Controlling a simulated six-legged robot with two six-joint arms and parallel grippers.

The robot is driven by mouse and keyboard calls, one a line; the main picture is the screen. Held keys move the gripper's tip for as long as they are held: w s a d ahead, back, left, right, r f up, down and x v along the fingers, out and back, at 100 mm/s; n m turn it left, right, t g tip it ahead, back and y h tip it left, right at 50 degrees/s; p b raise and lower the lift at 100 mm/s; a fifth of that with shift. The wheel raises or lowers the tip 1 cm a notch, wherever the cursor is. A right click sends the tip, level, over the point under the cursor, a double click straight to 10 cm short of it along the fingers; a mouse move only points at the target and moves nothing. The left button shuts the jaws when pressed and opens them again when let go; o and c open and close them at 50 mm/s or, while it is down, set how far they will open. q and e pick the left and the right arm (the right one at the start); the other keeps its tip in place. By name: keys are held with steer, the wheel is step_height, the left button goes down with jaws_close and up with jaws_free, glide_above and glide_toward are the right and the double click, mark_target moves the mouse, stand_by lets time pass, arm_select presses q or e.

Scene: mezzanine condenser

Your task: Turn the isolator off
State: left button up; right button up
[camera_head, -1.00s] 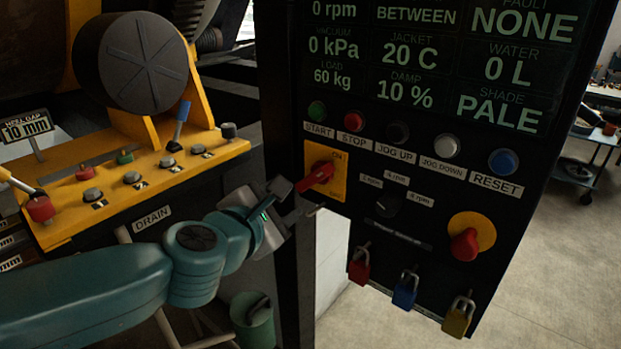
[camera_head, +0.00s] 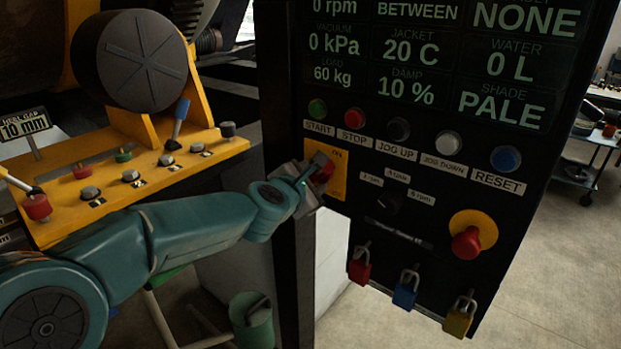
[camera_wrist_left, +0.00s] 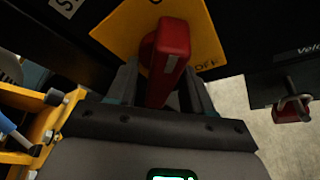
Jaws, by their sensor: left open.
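The isolator is a red rotary handle (camera_wrist_left: 168,60) on a yellow plate (camera_head: 338,180) on the black control panel. "ON" shows at the plate's top in the head view, and "OFF" shows at its right in the left wrist view. The handle also shows in the head view (camera_head: 326,171), partly covered by my gripper. My left gripper (camera_head: 318,176) is at the handle, and in the left wrist view its open fingers (camera_wrist_left: 160,88) lie on either side of it. I cannot tell whether they touch it. My right gripper is not in view.
Start, stop, jog and reset buttons (camera_head: 398,130) sit above the isolator. A small black selector (camera_head: 388,203) and a red emergency knob (camera_head: 467,243) are to its right. Red, blue (camera_head: 405,290) and yellow padlocks hang below. A yellow console (camera_head: 130,180) with a drum stands left.

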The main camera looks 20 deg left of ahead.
arm_select(q)
steer(key=shift+a, duration=0.1)
steer(key=shift+w+f, duration=0.1)
jaws_close()
steer(key=m+t+b, duration=0.1)
steer(key=m+b, duration=0.1)
steer(key=shift+f+y+b, duration=0.1)
steer(key=shift+y+b, duration=0.2)
steer(key=shift+y, duration=0.1)
steer(key=m+t+b, duration=0.1)
steer(key=m+b, duration=0.3)
steer(key=b, duration=0.1)
steer(key=m+t+b, duration=0.2)
steer(key=m+b, duration=0.2)
steer(key=b, duration=0.1)
steer(key=m+t+b, duration=0.1)
steer(key=m+b, duration=0.4)
steer(key=b, duration=0.1)
steer(key=shift+r+t+h, duration=0.2)
steer(key=shift+t+h, duration=0.1)
steer(key=shift+t, duration=0.1)
steer(key=shift+d+r+m+h+b, duration=0.2)
steer(key=shift+m+h+b, duration=0.1)
steer(key=shift+m+b, duration=0.75)
